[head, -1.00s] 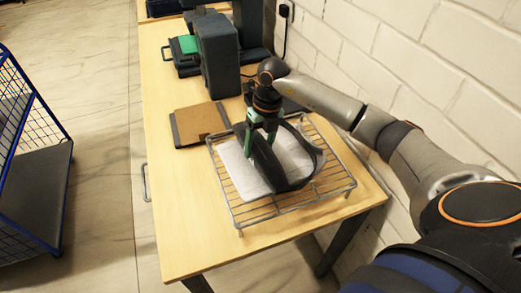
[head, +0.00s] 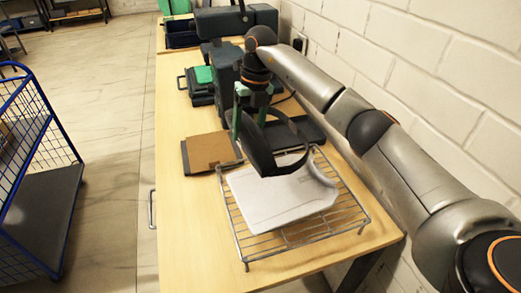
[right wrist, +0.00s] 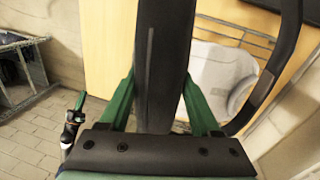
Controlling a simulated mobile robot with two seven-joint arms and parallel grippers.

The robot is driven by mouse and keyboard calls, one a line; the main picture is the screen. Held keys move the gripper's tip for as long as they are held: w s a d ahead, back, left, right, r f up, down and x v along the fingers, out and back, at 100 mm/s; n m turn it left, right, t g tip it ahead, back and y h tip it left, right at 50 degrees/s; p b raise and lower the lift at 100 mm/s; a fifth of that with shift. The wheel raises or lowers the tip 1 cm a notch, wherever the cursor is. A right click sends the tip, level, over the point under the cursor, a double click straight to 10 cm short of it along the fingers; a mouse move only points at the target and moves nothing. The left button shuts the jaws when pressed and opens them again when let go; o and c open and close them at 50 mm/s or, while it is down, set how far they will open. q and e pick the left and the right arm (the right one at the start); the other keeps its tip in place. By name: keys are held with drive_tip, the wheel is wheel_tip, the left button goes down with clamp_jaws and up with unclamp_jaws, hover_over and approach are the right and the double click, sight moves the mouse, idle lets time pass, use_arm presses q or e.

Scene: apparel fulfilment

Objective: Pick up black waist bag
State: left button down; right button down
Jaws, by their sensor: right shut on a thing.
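The black waist bag (head: 258,150) hangs from my right gripper (head: 250,122) in the head view, above the wire rack (head: 240,236) on the table. The gripper is shut on the bag's dark body, and its strap loops out to the right. In the right wrist view the bag (right wrist: 163,65) stands between the green fingers of my right gripper (right wrist: 160,105). A white flat item (head: 285,197) lies on the rack under the bag. It also shows in the right wrist view (right wrist: 215,75).
A brown folder-like item (head: 210,151) lies on the table left of the rack. Dark cases (head: 222,72) and a green-topped box (head: 203,75) stand behind. A blue wire cart (head: 40,190) is at left, a white brick wall (head: 430,70) at right.

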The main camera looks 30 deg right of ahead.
drive_tip(key=shift+w+a+r, duration=0.15)
drive_tip(key=shift+w+r, duration=0.25)
drive_tip(key=shift+w, duration=0.5)
drive_tip(key=shift+w+a+r, duration=0.1)
drive_tip(key=shift+w+r, duration=0.35)
drive_tip(key=shift+w, duration=0.5)
drive_tip(key=shift+w+a+r, duration=0.15)
drive_tip(key=shift+w+r, duration=0.25)
drive_tip(key=shift+w, duration=0.5)
